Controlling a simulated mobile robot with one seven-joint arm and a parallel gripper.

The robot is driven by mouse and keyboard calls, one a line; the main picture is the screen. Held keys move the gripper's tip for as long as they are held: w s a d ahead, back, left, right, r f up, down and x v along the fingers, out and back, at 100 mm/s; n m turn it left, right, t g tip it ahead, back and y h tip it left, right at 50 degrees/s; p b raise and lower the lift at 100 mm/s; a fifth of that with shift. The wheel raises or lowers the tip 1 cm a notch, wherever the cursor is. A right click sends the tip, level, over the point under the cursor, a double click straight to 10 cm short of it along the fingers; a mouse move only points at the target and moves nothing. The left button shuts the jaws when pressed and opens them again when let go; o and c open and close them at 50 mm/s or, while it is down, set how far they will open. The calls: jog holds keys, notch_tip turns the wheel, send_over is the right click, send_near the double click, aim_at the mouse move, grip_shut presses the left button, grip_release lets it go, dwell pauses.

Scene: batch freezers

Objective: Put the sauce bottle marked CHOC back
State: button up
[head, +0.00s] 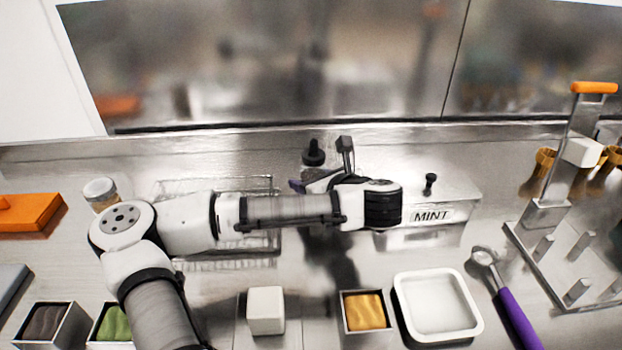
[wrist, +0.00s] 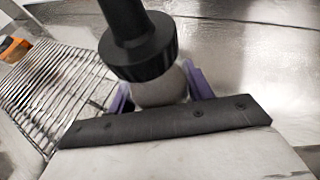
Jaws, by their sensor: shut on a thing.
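My gripper (head: 308,186) is over the back of the counter, its far side partly hidden by my own wrist. In the wrist view its purple fingers (wrist: 160,88) are shut on a pale bottle with a black nozzle cap (wrist: 138,45). The same black cap (head: 314,152) stands above the gripper in the head view. No marking on this bottle shows, so I cannot read CHOC. A steel holder (head: 455,200) to the right bears the label MINT, and a black nozzle (head: 430,183) sticks up from it. My arm hides the holder's left part.
A wire rack (head: 265,185) lies behind and under my arm, also at left in the wrist view (wrist: 50,85). In front are a white tray (head: 437,305), a yellow-filled tub (head: 366,311), a white block (head: 266,310) and a purple-handled scoop (head: 515,318). A steel stand (head: 545,215) is at right.

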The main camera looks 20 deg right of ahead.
jog(key=shift+f, duration=0.2)
jog(key=o, duration=1)
jog(key=shift+r, duration=0.2)
jog(key=shift+s+r, duration=0.1)
jog(key=shift+s+d+r, duration=0.2)
jog(key=shift+s+r, duration=0.1)
jog(key=shift+s, duration=0.15)
jog(key=b+v, duration=0.1)
jog(key=v, duration=0.9)
jog(key=shift+s, duration=0.4)
